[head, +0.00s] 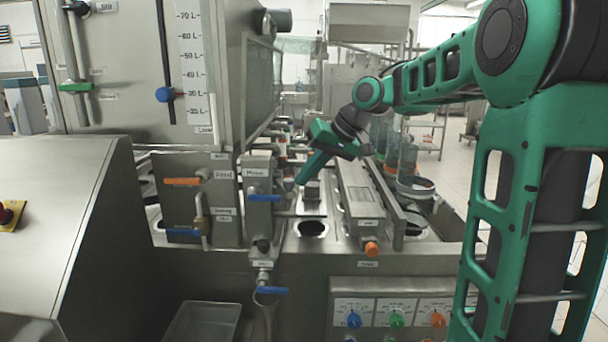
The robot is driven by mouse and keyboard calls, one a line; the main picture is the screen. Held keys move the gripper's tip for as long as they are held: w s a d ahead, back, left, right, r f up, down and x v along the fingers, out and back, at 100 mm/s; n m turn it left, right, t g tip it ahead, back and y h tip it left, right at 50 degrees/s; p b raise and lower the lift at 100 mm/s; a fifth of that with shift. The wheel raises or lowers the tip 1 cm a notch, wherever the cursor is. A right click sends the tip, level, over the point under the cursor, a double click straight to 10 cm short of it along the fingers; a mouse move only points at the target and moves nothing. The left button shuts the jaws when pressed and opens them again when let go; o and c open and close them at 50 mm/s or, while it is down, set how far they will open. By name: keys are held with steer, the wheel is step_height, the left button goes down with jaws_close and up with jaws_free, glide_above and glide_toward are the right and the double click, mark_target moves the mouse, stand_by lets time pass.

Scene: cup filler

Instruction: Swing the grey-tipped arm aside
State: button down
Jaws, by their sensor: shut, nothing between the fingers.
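My gripper (300,181) hangs from my green arm over the middle of the filling machine. Its teal fingers are shut, hold nothing and point down and to the left. A thin grey bar (300,215) sticks out to the right from the steel valve block (262,185), below my fingertips. It may be the grey-tipped arm, but its tip is too small to tell for sure. My fingers look apart from this bar. The round opening (312,229) in the machine's top lies just under the bar.
An orange handle (182,181) is at left. A steel housing (361,197) with an orange knob stands right of the opening. A large tank (150,70) rises at left. Coloured dials (396,319) are on the front panel.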

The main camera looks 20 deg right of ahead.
steer(key=shift+s, duration=0.1)
stand_by(0.3)
steer(key=s+d+r, duration=0.6)
steer(key=d+r, duration=0.1)
steer(key=shift+r, duration=0.4)
